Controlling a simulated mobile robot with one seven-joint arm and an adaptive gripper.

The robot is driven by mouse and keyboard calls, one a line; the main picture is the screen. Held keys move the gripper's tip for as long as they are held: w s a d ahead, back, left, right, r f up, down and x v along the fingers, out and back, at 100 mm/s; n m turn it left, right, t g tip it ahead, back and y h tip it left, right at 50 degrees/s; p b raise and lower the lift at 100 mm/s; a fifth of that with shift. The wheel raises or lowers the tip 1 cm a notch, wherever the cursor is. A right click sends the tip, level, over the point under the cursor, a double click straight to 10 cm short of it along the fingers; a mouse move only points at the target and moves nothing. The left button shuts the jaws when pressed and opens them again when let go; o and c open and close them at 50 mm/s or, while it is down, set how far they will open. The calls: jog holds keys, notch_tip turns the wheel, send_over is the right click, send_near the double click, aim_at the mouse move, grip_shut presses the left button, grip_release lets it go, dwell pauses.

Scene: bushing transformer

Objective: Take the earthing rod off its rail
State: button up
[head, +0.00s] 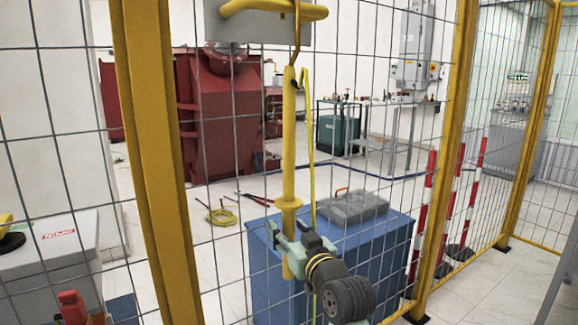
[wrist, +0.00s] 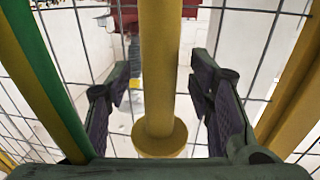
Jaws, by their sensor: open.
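The earthing rod (head: 289,150) is a long yellow pole with a round collar (head: 288,203). It hangs upright by a hook from the yellow rail (head: 262,7) on a grey plate at the top of the head view. My gripper (head: 288,243) is at the rod's lower part, just below the collar in the head view. In the wrist view the rod (wrist: 160,60) runs between the two dark fingers of my open gripper (wrist: 163,92), with a visible gap on each side.
A wire mesh fence with yellow posts (head: 158,150) stands directly behind the rod. A yellow cord (head: 309,130) hangs beside the rod. Beyond the mesh are a blue cabinet (head: 375,255) with a grey case (head: 352,206) on top, and red-and-white posts (head: 423,215).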

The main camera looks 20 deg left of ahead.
jog(key=shift+w+a, duration=0.2)
jog(key=shift+c, duration=0.4)
grip_shut()
jog(key=shift+r, duration=0.1)
